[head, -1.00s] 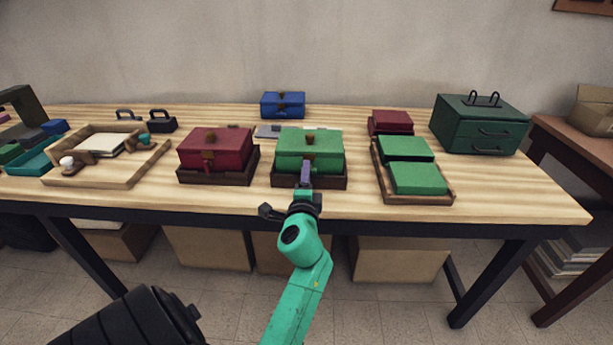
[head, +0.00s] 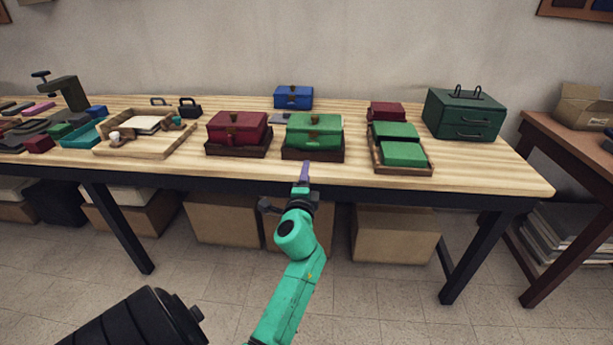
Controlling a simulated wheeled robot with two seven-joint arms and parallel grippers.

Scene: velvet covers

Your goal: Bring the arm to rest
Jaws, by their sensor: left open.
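My left gripper (head: 303,175) is at the end of my turquoise arm, with a purple finger pointing up. It is open and I see nothing held in it. It is in front of the table's front edge, just below the green box in the picture. The green box (head: 314,138) sits closed in a dark brown tray on the table, with a brown knob on its lid and a clasp on its front. My right gripper is not in view.
A wooden table (head: 480,180) holds a dark red box (head: 237,130), a tray of green covers (head: 403,153), a dark green drawer chest (head: 464,114), a blue box (head: 293,97) and a wooden tray (head: 150,148). Cardboard boxes (head: 395,234) stand below. A brown side table (head: 575,165) is at right.

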